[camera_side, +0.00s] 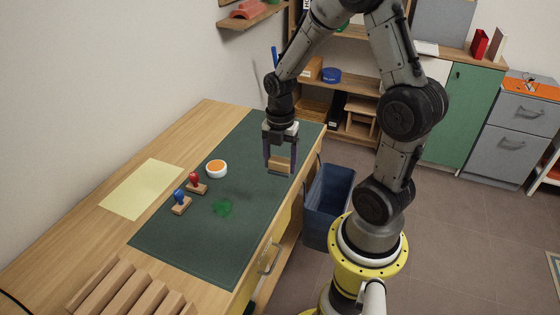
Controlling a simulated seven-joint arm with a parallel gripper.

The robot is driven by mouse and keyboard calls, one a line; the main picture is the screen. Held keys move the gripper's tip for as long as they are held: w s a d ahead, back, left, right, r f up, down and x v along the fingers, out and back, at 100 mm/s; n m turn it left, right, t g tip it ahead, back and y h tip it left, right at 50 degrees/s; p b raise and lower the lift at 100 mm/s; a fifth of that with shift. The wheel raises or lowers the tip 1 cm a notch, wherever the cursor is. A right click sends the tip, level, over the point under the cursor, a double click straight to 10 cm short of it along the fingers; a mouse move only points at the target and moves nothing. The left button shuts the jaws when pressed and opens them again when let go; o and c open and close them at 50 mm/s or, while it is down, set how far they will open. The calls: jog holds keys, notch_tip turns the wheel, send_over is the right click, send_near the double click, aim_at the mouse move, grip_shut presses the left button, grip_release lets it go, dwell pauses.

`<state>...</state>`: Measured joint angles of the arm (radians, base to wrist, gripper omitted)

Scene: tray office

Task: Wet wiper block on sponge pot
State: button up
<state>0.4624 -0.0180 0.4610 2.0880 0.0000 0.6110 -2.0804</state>
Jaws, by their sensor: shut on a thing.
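My gripper (279,168) points down over the right edge of the dark green desk mat (165,244). It is shut on a small light-brown block (279,164), which looks like the wiper block, and holds it apparently above the mat. The sponge pot (216,169) is a round white pot with an orange top. It stands upright on the mat, to the left of my gripper and apart from it. The block's underside is hidden.
A red-handled stamp (195,181) and a blue-handled stamp (180,202) stand on the mat's left side. A green blotch (222,207) lies on the mat. A yellow sheet (142,188) is at left, a slotted wooden rack (125,290) in front. A blue bin (328,205) stands beside the desk.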

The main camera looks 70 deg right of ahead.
jog(key=shift+s, duration=0.1)
jog(key=shift+c, duration=0.6)
jog(key=w+d+r, duration=0.3)
jog(key=w, duration=0.4)
send_over(216, 166)
notch_tip(216, 166, down, 7)
jog(key=shift+f, duration=0.1)
jog(key=shift+d+f, duration=0.1)
jog(key=shift+f, duration=2.4)
jog(key=shift+f, duration=0.65)
